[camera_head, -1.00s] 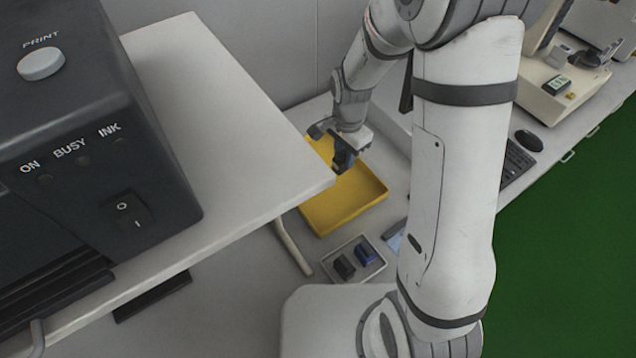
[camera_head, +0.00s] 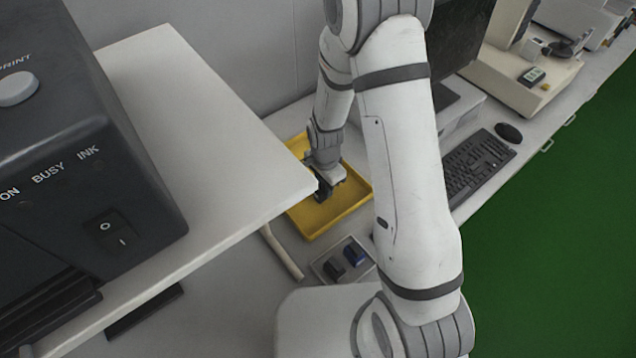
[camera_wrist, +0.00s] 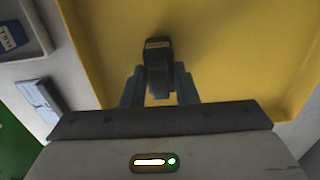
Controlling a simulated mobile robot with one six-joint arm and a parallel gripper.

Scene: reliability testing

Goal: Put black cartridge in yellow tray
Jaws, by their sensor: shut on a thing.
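The black cartridge (camera_wrist: 158,60) is clamped between the two fingers of my gripper (camera_wrist: 158,82) in the wrist view. The yellow tray (camera_wrist: 240,60) fills the area beneath it. In the head view my gripper (camera_head: 322,195) is low inside the outline of the yellow tray (camera_head: 338,211). The held cartridge is hard to make out there. I cannot tell whether it touches the tray floor.
A raised white shelf (camera_head: 215,130) with a dark printer (camera_head: 90,160) stands left. A keyboard (camera_head: 478,160) and mouse (camera_head: 508,132) lie right.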

